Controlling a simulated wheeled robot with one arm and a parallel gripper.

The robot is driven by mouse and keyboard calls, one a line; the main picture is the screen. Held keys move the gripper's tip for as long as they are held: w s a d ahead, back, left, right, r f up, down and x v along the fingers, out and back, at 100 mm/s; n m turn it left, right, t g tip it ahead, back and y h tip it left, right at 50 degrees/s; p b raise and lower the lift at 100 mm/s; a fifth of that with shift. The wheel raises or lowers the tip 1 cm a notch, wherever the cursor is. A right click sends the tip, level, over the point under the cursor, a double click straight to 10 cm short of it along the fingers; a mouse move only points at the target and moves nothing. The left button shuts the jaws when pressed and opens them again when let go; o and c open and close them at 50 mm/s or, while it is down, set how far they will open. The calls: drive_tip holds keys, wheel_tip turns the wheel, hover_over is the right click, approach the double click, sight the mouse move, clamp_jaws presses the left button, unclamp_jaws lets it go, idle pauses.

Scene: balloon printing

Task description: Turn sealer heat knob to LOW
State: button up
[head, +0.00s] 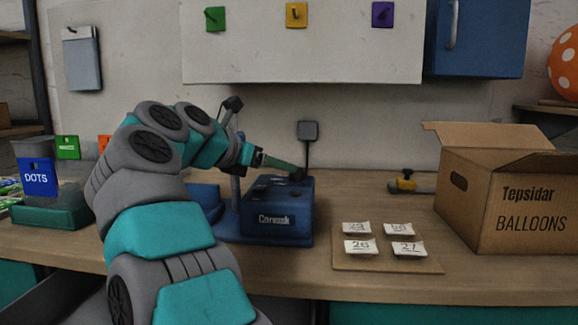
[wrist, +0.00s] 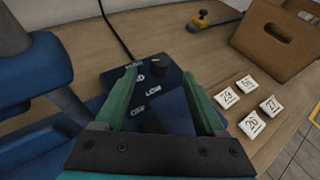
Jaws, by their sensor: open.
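The blue sealer (head: 278,215) stands on the bench in the middle of the head view. Its dark top panel (wrist: 165,112) fills the centre of the wrist view, with LOW and OFF legible and other labels partly hidden by the left finger. The black heat knob (wrist: 159,67) is at the panel's far edge; it also shows in the head view (head: 298,175). My gripper (wrist: 159,76) is open, its green fingers spread on either side of the knob's line. In the head view my gripper (head: 287,165) is just above the sealer top. Contact and the knob's pointer setting cannot be told.
A board (head: 340,264) with numbered white packets lies right of the sealer. A cardboard balloon box (head: 510,215) stands farther right. A yellow-and-black tool (head: 405,182) lies behind. Bench between sealer and box is partly clear.

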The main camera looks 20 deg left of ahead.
sight(296, 175)
drive_tip(key=x, duration=0.7)
drive_tip(key=shift+w+d+f+p, duration=0.1)
drive_tip(key=shift+w+d+p, duration=0.1)
drive_tip(key=shift+p, duration=0.2)
clamp_jaws()
